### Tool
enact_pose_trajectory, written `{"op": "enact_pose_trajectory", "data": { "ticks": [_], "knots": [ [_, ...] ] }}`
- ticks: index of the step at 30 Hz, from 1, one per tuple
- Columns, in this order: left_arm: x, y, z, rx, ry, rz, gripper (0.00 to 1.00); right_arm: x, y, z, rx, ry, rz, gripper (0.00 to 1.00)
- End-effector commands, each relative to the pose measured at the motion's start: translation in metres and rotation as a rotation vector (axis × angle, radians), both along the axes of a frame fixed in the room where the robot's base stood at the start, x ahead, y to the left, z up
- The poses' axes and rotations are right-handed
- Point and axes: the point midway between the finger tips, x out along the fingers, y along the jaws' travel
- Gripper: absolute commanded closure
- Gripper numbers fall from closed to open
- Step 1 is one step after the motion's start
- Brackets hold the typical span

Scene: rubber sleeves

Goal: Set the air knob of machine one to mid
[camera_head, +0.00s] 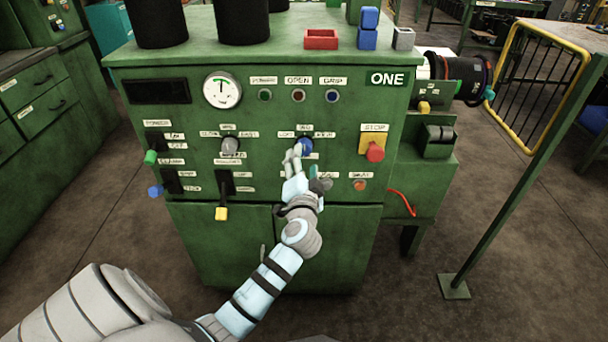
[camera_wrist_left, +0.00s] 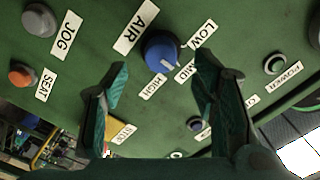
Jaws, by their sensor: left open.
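The green machine (camera_head: 190,120) carries a sign reading ONE. Its air knob (camera_head: 306,146) is blue, on the front panel below the OPEN and GRIP labels. In the left wrist view the air knob (camera_wrist_left: 162,50) shows with labels AIR, LOW, MID and HIGH around it. Which label it points to I cannot tell for sure. My left gripper (camera_head: 294,154) is just in front of the panel, beside the knob. In the left wrist view its two fingers (camera_wrist_left: 163,70) stand wide apart, empty, with the knob beyond the gap between their tips. My right gripper is not in view.
A grey knob (camera_head: 229,146) sits left of the air knob; a red stop button (camera_head: 375,152) sits to the right. A lever with a yellow grip (camera_head: 221,213) sticks out lower left. A red tray (camera_head: 321,39) and blue blocks (camera_head: 367,38) stand on top.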

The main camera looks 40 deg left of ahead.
Motion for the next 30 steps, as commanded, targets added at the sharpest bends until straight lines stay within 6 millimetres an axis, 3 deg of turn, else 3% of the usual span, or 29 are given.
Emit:
{"op": "enact_pose_trajectory", "data": {
  "ticks": [6, 10, 27, 29, 30],
  "knots": [
    [-0.045, -0.034, -0.001, -0.004, 0.002, 0.000, 0.47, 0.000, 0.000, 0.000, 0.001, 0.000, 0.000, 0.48],
    [-0.056, -0.043, 0.000, -0.002, 0.001, 0.000, 0.47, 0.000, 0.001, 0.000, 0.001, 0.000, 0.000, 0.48],
    [-0.055, -0.047, 0.001, 0.004, -0.004, -0.020, 0.47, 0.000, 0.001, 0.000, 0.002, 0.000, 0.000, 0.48],
    [-0.048, -0.055, -0.011, -0.021, 0.011, -0.064, 0.47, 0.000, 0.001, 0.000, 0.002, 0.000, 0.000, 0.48],
    [-0.042, -0.062, -0.028, -0.049, 0.039, -0.098, 0.47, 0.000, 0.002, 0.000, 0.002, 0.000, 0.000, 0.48]
  ]
}}
